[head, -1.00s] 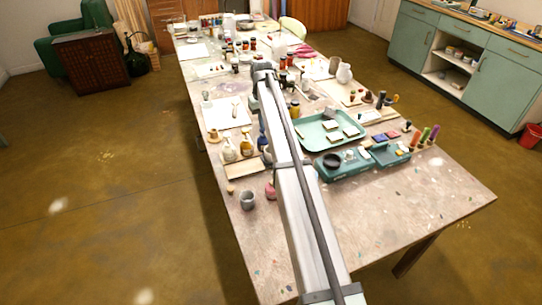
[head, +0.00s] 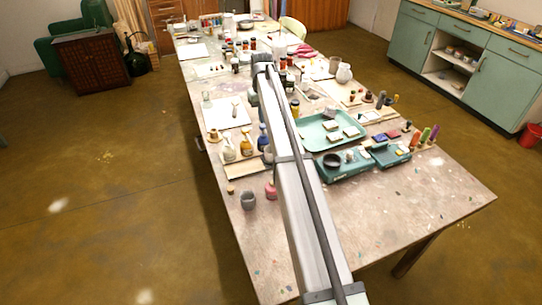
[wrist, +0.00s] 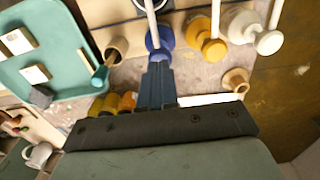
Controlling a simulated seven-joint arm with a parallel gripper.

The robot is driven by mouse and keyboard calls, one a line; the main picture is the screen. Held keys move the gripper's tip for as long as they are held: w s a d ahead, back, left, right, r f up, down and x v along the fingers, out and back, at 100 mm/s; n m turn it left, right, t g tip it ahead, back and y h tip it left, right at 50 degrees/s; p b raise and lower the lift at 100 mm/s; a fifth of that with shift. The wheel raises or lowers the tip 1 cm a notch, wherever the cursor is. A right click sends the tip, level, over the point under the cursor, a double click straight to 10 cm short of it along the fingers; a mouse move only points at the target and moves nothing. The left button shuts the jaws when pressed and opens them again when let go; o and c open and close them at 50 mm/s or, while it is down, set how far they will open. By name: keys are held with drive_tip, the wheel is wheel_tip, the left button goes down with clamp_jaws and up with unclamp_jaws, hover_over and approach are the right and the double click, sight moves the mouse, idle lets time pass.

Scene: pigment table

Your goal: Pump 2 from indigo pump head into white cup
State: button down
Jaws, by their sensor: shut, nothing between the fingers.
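The indigo pump head (wrist: 161,38) shows as a blue disc at the top middle of the wrist view, with a white rod beside it. The blue bottle (head: 263,137) stands just left of my arm in the head view. My gripper (wrist: 158,68) is shut and empty. Its fingertips overlap the near edge of the blue disc in the wrist view; I cannot tell whether they touch it. A white round rim (wrist: 138,5), perhaps the white cup, is cut off at the wrist view's top edge. In the head view, a pale object (head: 268,155) beside the bottle is partly hidden by my arm.
The yellow pump (wrist: 214,49) and white pump (wrist: 268,42) stand close to the right of the blue one in the wrist view. A green tray (head: 309,142) lies right of my arm. The table's near right part is bare.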

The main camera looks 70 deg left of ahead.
sight(263, 125)
drive_tip(key=shift+f, duration=0.4)
drive_tip(key=shift+f, duration=0.4)
drive_tip(key=shift+f, duration=0.65)
drive_tip(key=shift+r, duration=1.45)
